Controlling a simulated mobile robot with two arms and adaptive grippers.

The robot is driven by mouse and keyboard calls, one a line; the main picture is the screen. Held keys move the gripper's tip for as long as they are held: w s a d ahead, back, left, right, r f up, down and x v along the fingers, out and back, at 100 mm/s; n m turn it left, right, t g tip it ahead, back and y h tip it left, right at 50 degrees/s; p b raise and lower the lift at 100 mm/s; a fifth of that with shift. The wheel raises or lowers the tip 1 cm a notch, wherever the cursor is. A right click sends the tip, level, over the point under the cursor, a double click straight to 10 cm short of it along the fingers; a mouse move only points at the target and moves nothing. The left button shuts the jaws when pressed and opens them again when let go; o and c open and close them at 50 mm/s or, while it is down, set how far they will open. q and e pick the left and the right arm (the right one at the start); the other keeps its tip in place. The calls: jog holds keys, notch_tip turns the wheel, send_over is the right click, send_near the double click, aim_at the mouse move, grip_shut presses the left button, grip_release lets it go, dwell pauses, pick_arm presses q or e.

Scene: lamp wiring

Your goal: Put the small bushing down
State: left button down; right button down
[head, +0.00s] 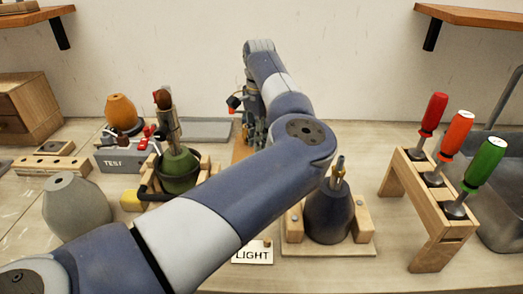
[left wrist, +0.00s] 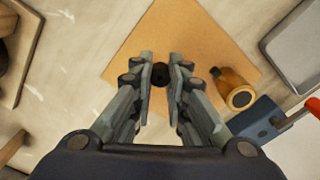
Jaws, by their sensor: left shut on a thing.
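The small bushing (left wrist: 160,74), a dark round piece, is pinched between the fingertips of my left gripper (left wrist: 161,73) in the left wrist view. Below it is a tan square mat (left wrist: 205,35); the gap between them is hard to judge. In the head view my left gripper (head: 252,118) is at the back middle, partly hidden by my own arm, and the bushing cannot be made out there. My right gripper is not in view.
An orange-brown bottle-like piece (left wrist: 232,85) lies at the mat's edge. A grey tray (head: 207,129) is at the back. A TEST box (head: 120,160), a green lamp body (head: 178,170), a blue lamp body (head: 328,212) and a screwdriver rack (head: 433,205) stand around.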

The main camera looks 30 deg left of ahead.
pick_arm(q)
notch_tip(320, 180, down, 4)
jog(key=shift+d+r, duration=0.15)
jog(key=shift+f, duration=0.2)
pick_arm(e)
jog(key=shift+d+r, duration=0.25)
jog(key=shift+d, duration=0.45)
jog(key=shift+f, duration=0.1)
pick_arm(q)
jog(key=c, duration=1.6)
grip_release()
jog(key=shift+f, duration=0.1)
jog(key=shift+o, duration=0.2)
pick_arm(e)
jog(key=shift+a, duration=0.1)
